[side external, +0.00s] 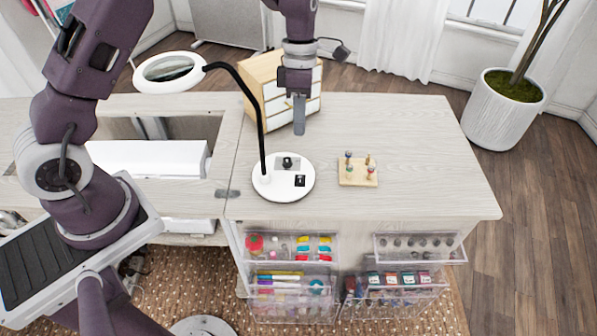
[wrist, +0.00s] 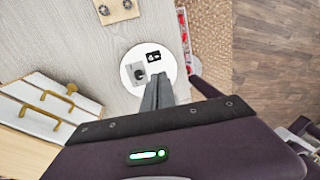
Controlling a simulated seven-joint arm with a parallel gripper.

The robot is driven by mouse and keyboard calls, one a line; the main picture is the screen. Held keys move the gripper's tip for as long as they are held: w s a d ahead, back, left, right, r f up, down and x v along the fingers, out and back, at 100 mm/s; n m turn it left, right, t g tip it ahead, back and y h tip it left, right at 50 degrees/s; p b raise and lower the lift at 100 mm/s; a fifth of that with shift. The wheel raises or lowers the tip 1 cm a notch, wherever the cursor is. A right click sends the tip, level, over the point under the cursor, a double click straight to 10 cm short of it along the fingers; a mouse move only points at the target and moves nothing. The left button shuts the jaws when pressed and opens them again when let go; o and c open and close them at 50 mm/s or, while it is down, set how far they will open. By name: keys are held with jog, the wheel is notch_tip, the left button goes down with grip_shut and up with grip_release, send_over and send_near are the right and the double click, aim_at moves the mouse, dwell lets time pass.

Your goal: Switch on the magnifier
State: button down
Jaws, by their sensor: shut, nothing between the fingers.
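The magnifier (side external: 283,178) stands on the light wood cabinet top. It has a round white base, a black gooseneck and a ring-shaped lens head (side external: 168,72) at the upper left. On the base are a grey plate with a dark knob (side external: 287,162) and a black switch (side external: 300,181). In the wrist view the base (wrist: 133,88) lies beyond my fingertips, with the knob (wrist: 139,74) and the black switch (wrist: 153,56) visible. My gripper (side external: 299,128) is shut and empty, pointing down above the tabletop, behind the base in the side view.
A small wooden drawer box (side external: 272,92) stands behind my gripper. A wooden block with several pins (side external: 358,170) sits right of the base. Clear racks (side external: 290,248) hang on the cabinet front. The right part of the tabletop (side external: 430,150) is clear.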

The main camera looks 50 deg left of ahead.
aim_at(299, 182)
jog(key=f, duration=0.4)
jog(key=s+d+f, duration=0.1)
jog(key=f, duration=0.4)
jog(key=s+f, duration=0.1)
jog(key=f, duration=0.3)
jog(key=shift+d+f, duration=0.35)
jog(key=shift+d, duration=0.05)
jog(key=shift+s+d+f, duration=0.15)
jog(key=shift+f, duration=0.05)
jog(key=shift+w+a+r, duration=0.2)
jog(key=shift+w+a, duration=0.4)
jog(key=shift+w, duration=0.05)
